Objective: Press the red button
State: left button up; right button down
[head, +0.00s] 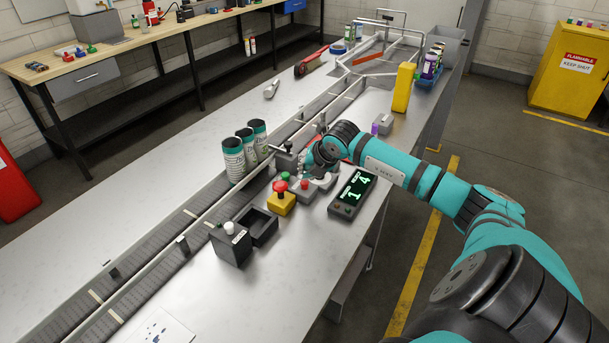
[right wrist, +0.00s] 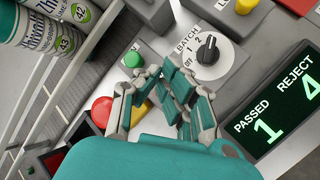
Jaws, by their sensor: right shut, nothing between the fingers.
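The red button (head: 281,186) is a round cap on a yellow box (head: 281,203) on the metal table. In the right wrist view the red button (right wrist: 104,111) is at the left of the fingers, partly covered by my gripper. My right gripper (head: 303,171) is in the head view just behind and right of the button, its fingers mostly hidden by the wrist. In the right wrist view my right gripper (right wrist: 160,76) is shut and empty, its fingertips near a green button (right wrist: 133,60) and a batch dial (right wrist: 207,48). Contact cannot be told. My left gripper is not in view.
A display (head: 352,193) reading passed 1, reject 4 stands right of the yellow box. A dark box with a white knob (head: 230,243) is in front.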

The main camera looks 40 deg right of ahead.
jog(key=shift+r, duration=0.35)
jog(key=shift+r+p, duration=1.25)
jog(key=shift+r, duration=1.3)
jog(key=shift+f, duration=0.15)
